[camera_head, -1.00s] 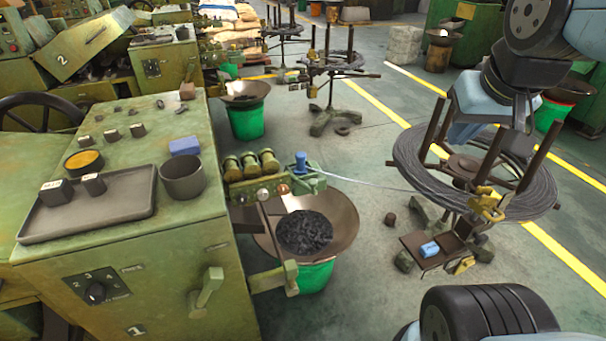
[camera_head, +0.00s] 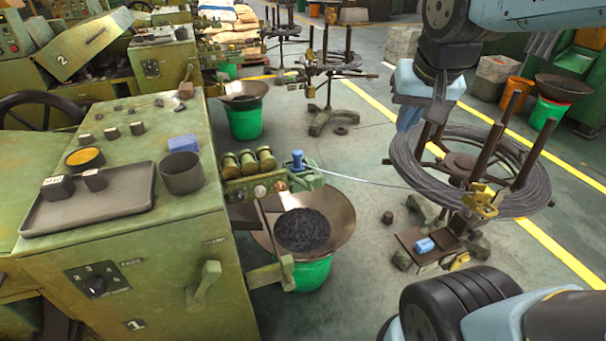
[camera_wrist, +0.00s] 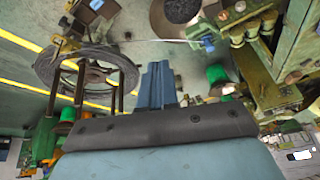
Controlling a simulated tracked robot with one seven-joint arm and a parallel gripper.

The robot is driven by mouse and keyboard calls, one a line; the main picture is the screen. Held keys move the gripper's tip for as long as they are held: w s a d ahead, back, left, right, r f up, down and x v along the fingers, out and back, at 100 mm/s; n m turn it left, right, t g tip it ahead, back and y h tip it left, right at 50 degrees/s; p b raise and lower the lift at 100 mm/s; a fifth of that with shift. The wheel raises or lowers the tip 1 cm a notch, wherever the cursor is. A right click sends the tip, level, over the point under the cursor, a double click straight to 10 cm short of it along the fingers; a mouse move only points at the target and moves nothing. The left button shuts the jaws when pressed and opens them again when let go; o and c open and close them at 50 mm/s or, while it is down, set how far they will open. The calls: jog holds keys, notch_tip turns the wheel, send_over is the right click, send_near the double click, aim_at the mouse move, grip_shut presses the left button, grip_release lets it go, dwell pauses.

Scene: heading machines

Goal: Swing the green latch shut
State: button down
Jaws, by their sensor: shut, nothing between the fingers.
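The green latch (camera_head: 205,284) is a lever-like handle on the front face of the green machine marked 1 (camera_head: 150,270), below its top edge. It stands tilted, with its upper end leaning right. My gripper (camera_head: 408,118) is far to the right of the latch and higher, in front of the wire coil. Its blue fingers point down. In the wrist view the fingers (camera_wrist: 157,85) are together and empty. I cannot make out the latch in the wrist view.
A wide pan with dark pieces (camera_head: 302,230) on a green bucket stands right of the machine. The wire coil on its stand (camera_head: 410,170) is near my arm. A tray (camera_head: 115,207) and a dark cup (camera_head: 182,174) rest on the machine top. Open floor lies between the pan and coil stand.

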jog(key=w+a+f+m+g+h, duration=0.1)
jog(key=w+a+f+m, duration=0.2)
jog(key=w+a+f, duration=0.5)
jog(key=w+a+f+m+g+h, duration=0.1)
jog(key=w+a+f+m, duration=0.2)
jog(key=w+a+f, duration=0.4)
jog(key=a+f, duration=0.5)
jog(key=a, duration=0.1)
jog(key=shift+w+a+h, duration=0.15)
jog(key=shift+w+h, duration=0.15)
jog(key=shift+w, duration=0.05)
jog(key=w+d+f, duration=0.4)
jog(key=w+f, duration=0.1)
jog(key=f, duration=0.5)
jog(key=shift+w+d, duration=0.2)
jog(key=shift+d, duration=0.1)
jog(key=shift+d, duration=0.1)
